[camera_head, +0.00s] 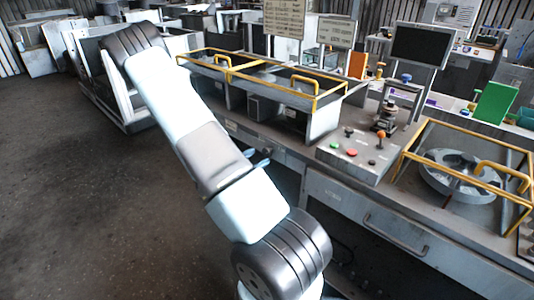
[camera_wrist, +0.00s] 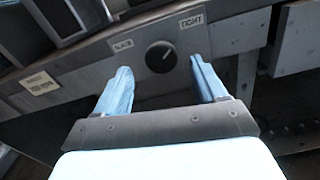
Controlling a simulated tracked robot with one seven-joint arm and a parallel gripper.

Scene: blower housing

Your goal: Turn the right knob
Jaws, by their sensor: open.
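A round black knob (camera_wrist: 160,56) with a pale pointer mark sits on the grey front panel (camera_wrist: 70,88) in the wrist view. The pointer leans up and to the right. A label reading SLACK is at its left and one reading TIGHT is at its upper right. My gripper (camera_wrist: 160,80) is open, with one pale blue finger on each side of the knob in the picture. I see no contact with the knob, and the remaining distance is hard to judge. In the head view my gripper (camera_head: 261,157) shows partly behind my arm, by the bench front. The knob cannot be made out there.
A control box (camera_head: 360,150) with red, green and black buttons and an orange-topped lever stands on the bench. Yellow rails (camera_head: 265,75) guard the bench top, and a ring-shaped housing (camera_head: 460,175) lies at right. The floor (camera_head: 90,200) at left is clear.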

